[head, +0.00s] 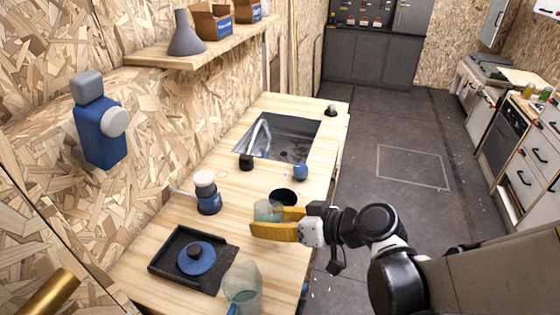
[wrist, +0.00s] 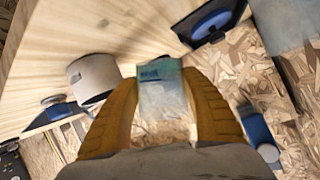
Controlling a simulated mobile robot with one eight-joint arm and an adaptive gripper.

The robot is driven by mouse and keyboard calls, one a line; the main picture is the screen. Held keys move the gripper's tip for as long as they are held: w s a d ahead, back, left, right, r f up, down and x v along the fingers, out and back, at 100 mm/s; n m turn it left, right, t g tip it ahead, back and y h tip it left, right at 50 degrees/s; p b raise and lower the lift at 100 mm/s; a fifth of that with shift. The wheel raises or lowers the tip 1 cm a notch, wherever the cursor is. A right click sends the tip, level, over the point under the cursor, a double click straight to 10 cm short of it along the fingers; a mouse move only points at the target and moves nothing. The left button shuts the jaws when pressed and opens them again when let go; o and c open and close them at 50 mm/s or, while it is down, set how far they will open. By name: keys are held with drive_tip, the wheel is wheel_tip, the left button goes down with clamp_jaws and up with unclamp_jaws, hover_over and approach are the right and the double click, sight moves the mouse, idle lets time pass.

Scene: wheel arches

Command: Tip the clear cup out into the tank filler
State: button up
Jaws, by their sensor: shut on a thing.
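My gripper (head: 268,222) has yellow fingers shut around the clear cup (head: 266,209). The cup is pale blue-green and looks about upright in the head view. In the wrist view the cup (wrist: 163,88) sits between the fingers, with a dark blue mark near its top. A round vessel with a dark open mouth (head: 284,196) stands just beyond the cup. A pale cylinder with a dark inside shows left of the cup in the wrist view (wrist: 95,78). I cannot tell for sure whether it is the tank filler. The cup's contents are unclear.
A black tray (head: 222,276) with a blue lid and a clear jug (head: 243,284) are at the near end. A white-capped blue bottle (head: 208,193) stands toward the wall. A sink (head: 285,138) lies beyond. A blue container (head: 100,132) is on the wall.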

sight(260, 201)
drive_tip(key=shift+w+d+r+m+g, duration=0.25)
drive_tip(key=shift+w+r+m+g, duration=0.15)
drive_tip(key=shift+w, duration=0.15)
drive_tip(key=p, duration=0.1)
drive_tip(key=r, duration=0.1)
drive_tip(key=w+r+m+g+p, duration=0.1)
drive_tip(key=shift+w+d+r+y+p, duration=0.1)
drive_tip(key=shift+d+r+y+p, duration=0.15)
drive_tip(key=shift+y+p, duration=0.1)
drive_tip(key=shift+w+d+r+m+g+p, duration=0.1)
drive_tip(key=shift+w+r+m+g+p, duration=0.2)
drive_tip(key=shift+m+g, duration=0.25)
drive_tip(key=shift+f+m+g+y+b, duration=0.35)
drive_tip(key=shift+f+m+b, duration=0.1)
drive_tip(key=shift+m, duration=0.1)
drive_tip(key=shift+w+r+m+g+y+p, duration=0.1)
drive_tip(key=shift+r+m+g+y+p, duration=0.25)
drive_tip(key=shift+m+g, duration=0.25)
drive_tip(key=shift+w+d+r+m+g+y, duration=0.1)
drive_tip(key=shift+r+m+g+y, duration=0.2)
drive_tip(key=shift+m, duration=0.2)
drive_tip(key=shift+w+d+f+m+g+y+b, duration=0.25)
drive_tip(key=shift+w+f+m+g+b, duration=0.15)
drive_tip(key=shift+w+m+g+b, duration=0.15)
